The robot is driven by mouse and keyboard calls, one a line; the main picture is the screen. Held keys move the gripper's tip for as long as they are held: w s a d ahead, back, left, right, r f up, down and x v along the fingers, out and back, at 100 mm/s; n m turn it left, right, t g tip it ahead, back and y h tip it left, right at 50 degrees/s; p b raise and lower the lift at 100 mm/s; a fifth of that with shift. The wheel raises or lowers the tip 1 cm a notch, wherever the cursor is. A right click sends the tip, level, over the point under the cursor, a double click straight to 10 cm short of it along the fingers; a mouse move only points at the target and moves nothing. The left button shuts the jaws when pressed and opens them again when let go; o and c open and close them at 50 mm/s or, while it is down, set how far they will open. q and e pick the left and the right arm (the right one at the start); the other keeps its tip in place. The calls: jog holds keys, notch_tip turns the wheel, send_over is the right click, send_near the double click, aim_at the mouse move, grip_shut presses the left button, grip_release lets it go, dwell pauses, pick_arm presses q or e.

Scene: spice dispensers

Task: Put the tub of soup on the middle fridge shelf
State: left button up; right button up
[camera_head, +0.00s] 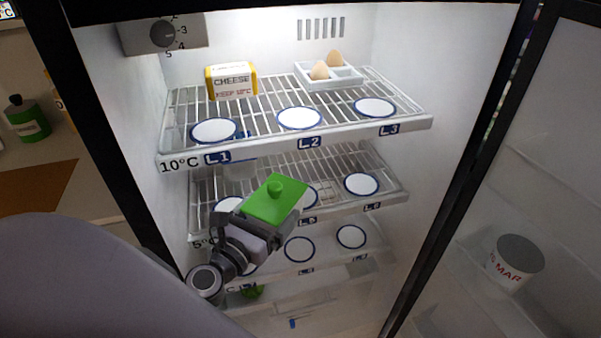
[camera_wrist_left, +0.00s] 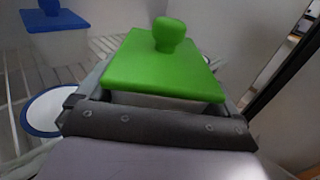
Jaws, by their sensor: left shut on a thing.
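A tub with a green lid and round knob (camera_head: 275,200) is in front of the middle fridge shelf (camera_head: 403,199). My left gripper (camera_head: 258,229) is shut on this tub, just below its lid. The lid (camera_wrist_left: 165,68) fills the middle of the left wrist view, and the gripper (camera_wrist_left: 160,125) crosses below it. Most of the tub's body and any label are hidden. The tub covers part of the middle shelf's round spots in the head view; I cannot tell whether it touches the shelf. My right gripper is not in view.
A blue-lidded tub (camera_wrist_left: 52,18) stands behind a white spot in the left wrist view. The top shelf (camera_head: 345,139) holds cheese (camera_head: 231,81) and an egg tray (camera_head: 328,77). The right middle-shelf spot (camera_head: 361,184) is clear. A grey-lidded tub (camera_head: 514,262) sits in the door.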

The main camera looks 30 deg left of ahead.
aim_at(293, 184)
pick_arm(q)
jog(key=w, duration=0.6)
jog(key=w+p, duration=0.1)
jog(key=w, duration=0.2)
jog(key=shift+w+a, duration=0.2)
jog(key=shift+a, duration=0.15)
jog(key=shift+w+a, duration=0.2)
jog(key=shift+w, duration=2.25)
jog(key=shift+f+b, duration=0.7)
jog(key=shift+b, duration=0.15)
jog(key=shift+f, duration=0.1)
jog(key=o, duration=0.9)
jog(key=shift+f, duration=0.2)
jog(key=shift+o, duration=0.5)
jog(key=shift+r, duration=0.1)
